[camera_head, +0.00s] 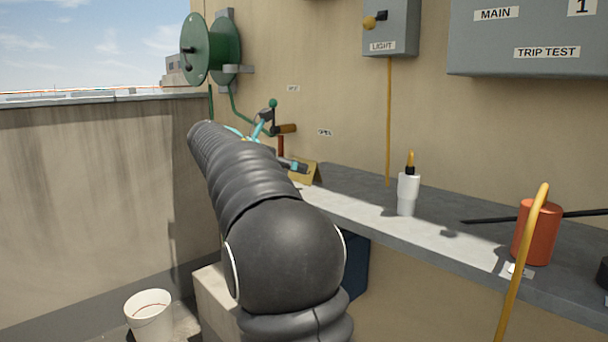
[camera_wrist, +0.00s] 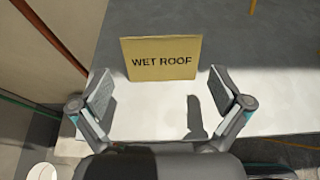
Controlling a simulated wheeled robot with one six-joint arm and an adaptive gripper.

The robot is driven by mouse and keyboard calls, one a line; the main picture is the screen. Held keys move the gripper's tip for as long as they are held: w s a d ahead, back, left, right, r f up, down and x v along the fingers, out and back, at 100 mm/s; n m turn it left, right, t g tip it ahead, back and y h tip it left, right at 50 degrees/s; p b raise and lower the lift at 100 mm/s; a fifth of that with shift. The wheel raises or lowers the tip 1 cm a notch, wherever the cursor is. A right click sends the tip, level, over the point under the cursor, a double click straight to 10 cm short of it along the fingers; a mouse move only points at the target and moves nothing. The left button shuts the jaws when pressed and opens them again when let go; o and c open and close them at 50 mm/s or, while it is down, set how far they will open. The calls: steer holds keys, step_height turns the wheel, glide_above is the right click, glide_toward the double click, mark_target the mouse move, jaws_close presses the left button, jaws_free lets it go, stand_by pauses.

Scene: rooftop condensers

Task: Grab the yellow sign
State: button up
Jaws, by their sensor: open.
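The yellow sign (camera_wrist: 161,58) reads "WET ROOF" and stands on the grey ledge (camera_wrist: 265,80), ahead of my gripper in the wrist view. In the head view the sign (camera_head: 306,173) shows only in part, behind my arm and gripper, at the ledge's far left end. My gripper (camera_wrist: 158,92) is open, its two fingers apart on the left and right, with nothing between them. The sign lies just beyond the fingertips, roughly centred between them. In the head view my gripper is mostly hidden by my own arm.
A white bottle (camera_head: 408,192) and an orange canister (camera_head: 537,232) stand on the ledge to the right. A green hose reel (camera_head: 197,48) and grey boxes (camera_head: 520,40) are on the wall. A white bucket (camera_head: 150,315) stands low at the left. A valve pipe (camera_head: 281,145) rises near the sign.

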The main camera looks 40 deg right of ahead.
steer(key=shift+f+x, duration=0.2)
steer(key=shift+x, duration=2.75)
steer(key=shift+s+a, duration=0.1)
steer(key=shift+a, duration=0.05)
steer(key=c, duration=0.7)
